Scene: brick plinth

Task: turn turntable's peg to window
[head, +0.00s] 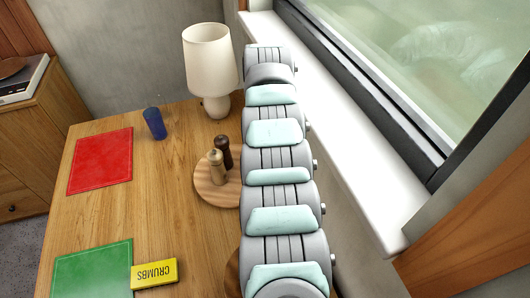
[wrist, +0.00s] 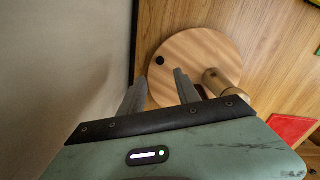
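The turntable (head: 204,188) is a round wooden disc on the table, partly hidden behind my arm in the head view. It also shows in the wrist view (wrist: 205,48). A small dark round thing, apparently the peg (wrist: 160,61), is near its rim in the wrist view. The window (head: 440,60) is on the right in the head view. The head view does not show my gripper.
A white lamp (head: 210,65) and a blue cup (head: 155,123) stand at the back of the table. A white sill (head: 340,130) runs under the window.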

